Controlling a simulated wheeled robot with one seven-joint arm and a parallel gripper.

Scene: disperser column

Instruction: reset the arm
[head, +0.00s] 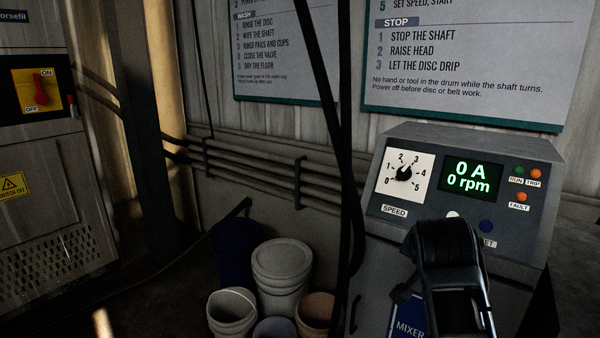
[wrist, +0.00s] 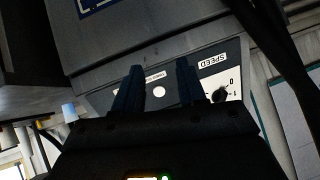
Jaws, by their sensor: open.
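My gripper (wrist: 160,76) is open and empty in the wrist view, its two dark fingers pointing at the control panel. A white round button (wrist: 159,91) shows between the fingers; whether they touch the panel cannot be told. In the head view my dark wrist stands in front of the lower panel of the mixer control box (head: 540,165) and hides part of it. The fingertips cannot be made out there.
Pails (head: 282,265) stand on the floor. A dark cable (head: 346,130) hangs left of the box. A cabinet with a red switch (head: 40,90) is at left.

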